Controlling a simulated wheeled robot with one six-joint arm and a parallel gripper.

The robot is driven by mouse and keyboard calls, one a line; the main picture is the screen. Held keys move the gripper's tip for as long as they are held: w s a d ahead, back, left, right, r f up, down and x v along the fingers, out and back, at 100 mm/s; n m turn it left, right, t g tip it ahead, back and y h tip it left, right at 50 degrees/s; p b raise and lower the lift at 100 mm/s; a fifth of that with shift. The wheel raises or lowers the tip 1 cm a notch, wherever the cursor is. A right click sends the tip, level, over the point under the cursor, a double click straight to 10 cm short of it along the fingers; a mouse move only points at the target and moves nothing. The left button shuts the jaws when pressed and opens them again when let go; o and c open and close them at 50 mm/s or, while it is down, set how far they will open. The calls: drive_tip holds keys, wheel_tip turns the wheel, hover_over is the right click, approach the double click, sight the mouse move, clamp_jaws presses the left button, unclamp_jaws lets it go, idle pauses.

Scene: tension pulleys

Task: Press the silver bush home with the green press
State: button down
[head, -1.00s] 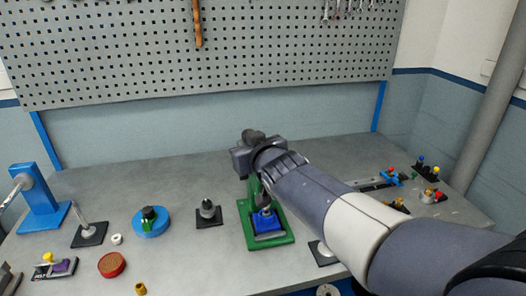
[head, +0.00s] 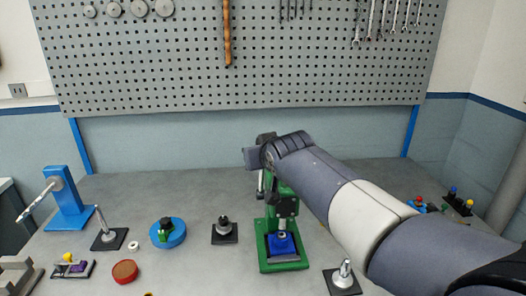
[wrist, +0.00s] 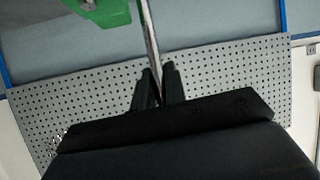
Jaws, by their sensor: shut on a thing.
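The green press (head: 284,264) stands on the bench in the head view, partly behind my arm. A blue block (head: 283,247) sits on its base under the dark ram. A small silver piece (head: 282,235), which looks like the bush, shows on top of the block; I cannot tell how deep it sits or whether the ram touches it. In the wrist view my gripper (wrist: 157,76) is shut on a silver rod (wrist: 151,35), the press's lever, beside the press's green head (wrist: 100,10). The fingers are not clear in the head view.
A red disc (head: 125,272) lies nearer. A silver post on a black base (head: 344,278) is close at right. A pegboard hangs behind.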

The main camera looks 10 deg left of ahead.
drive_tip(key=c, duration=1.5)
unclamp_jaws()
drive_tip(key=shift+w, duration=0.15)
drive_tip(key=shift+o, duration=0.2)
drive_tip(key=b+v, duration=0.2)
drive_tip(key=v, duration=0.8)
drive_tip(key=shift+s+r, duration=0.2)
drive_tip(key=shift+s, duration=0.15)
drive_tip(key=shift+d, duration=0.1)
